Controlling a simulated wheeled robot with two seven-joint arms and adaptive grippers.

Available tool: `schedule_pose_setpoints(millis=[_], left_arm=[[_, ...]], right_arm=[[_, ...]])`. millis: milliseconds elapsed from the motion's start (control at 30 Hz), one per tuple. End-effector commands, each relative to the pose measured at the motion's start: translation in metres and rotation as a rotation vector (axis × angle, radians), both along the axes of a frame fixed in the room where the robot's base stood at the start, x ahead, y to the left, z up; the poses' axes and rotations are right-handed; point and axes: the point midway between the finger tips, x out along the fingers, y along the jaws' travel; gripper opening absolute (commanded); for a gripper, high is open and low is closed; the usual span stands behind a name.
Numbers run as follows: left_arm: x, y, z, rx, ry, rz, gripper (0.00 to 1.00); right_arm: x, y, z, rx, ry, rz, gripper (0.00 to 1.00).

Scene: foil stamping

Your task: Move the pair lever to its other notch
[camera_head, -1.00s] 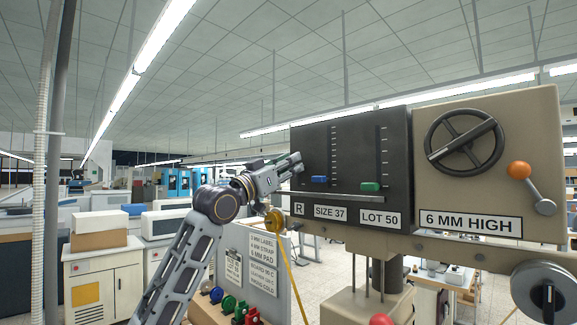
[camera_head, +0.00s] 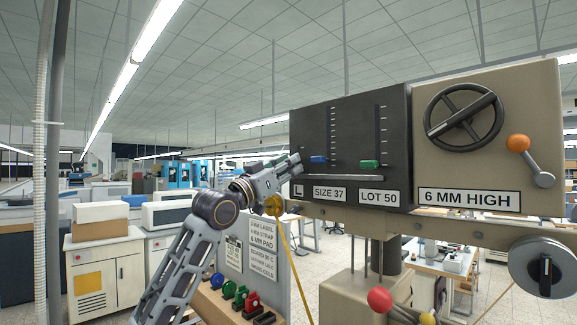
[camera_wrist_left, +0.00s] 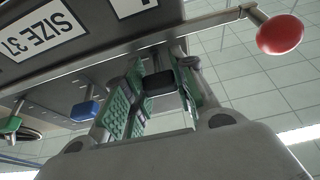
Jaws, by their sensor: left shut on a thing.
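The pair lever is hidden behind my left gripper (camera_head: 293,163) in the head view, at the left edge of the black panel (camera_head: 345,128). In the left wrist view, my left gripper (camera_wrist_left: 158,95) is shut on a small dark knob (camera_wrist_left: 160,80) between its green-padded fingers. I take this knob for the lever's end. A small plate (camera_head: 298,191) below the gripper reads L. The plates beside it read SIZE 37 (camera_head: 329,193) and LOT 50 (camera_head: 378,197). My right gripper is not in view.
A blue slider (camera_head: 319,159) and a green slider (camera_head: 369,164) sit right of the gripper. A red ball on a rod (camera_wrist_left: 281,34) stands close by in the wrist view. The handwheel (camera_head: 464,117) and orange-knobbed lever (camera_head: 518,143) are farther right.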

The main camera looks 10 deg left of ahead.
Motion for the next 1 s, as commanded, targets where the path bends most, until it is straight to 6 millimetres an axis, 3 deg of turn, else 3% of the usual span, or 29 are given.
schedule_pose_setpoints(millis=[133,167,333,1000], left_arm=[[0.003,-0.003,-0.007,0.008,0.014,-0.003,0.00],[0.003,-0.003,-0.007,0.008,0.015,-0.003,0.29],[0.002,-0.002,-0.006,0.007,0.012,-0.002,0.50],[-0.010,0.007,-0.010,0.005,0.009,0.001,0.50]], right_arm=[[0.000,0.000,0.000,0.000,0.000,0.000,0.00],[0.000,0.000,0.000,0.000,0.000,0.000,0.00],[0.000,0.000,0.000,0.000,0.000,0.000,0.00],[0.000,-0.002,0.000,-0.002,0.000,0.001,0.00]])
